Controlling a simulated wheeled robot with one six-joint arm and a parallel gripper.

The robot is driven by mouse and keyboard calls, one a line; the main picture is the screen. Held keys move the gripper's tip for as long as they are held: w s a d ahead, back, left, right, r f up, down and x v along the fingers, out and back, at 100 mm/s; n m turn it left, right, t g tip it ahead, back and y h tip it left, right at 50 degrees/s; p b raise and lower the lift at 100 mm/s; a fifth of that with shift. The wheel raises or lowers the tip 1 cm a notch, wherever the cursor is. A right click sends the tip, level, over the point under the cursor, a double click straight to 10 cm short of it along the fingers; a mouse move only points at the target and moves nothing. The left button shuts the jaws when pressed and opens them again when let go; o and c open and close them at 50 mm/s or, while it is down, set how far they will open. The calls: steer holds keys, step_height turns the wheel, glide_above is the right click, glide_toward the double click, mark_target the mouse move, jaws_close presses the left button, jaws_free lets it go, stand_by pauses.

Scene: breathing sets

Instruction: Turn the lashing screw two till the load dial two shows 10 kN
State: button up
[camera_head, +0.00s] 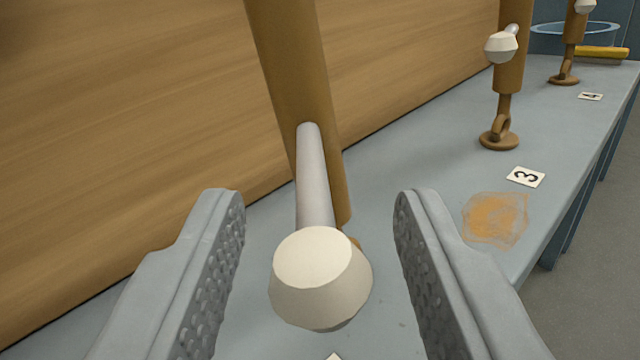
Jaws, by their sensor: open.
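The near lashing screw is a brown post (295,70) with a grey lever bar (313,175) ending in a cream knob (318,275). My gripper (320,215) is open, with one finger on each side of the knob and bar. I see a gap between each finger and the knob. The number label by this screw is almost wholly cut off at the bottom edge, so I cannot read it. No load dial shows in this view.
A second screw (508,70) stands by label 3 (525,177), another (574,30) by label 4 (590,96). A wooden wall (120,130) rises on the left. The grey deck (400,150) has a rusty patch (495,218). A blue-rimmed container (570,30) and yellow bar (603,52) lie far back.

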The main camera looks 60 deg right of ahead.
steer(key=shift+d, duration=0.1)
steer(key=shift+c, duration=0.4)
jaws_close()
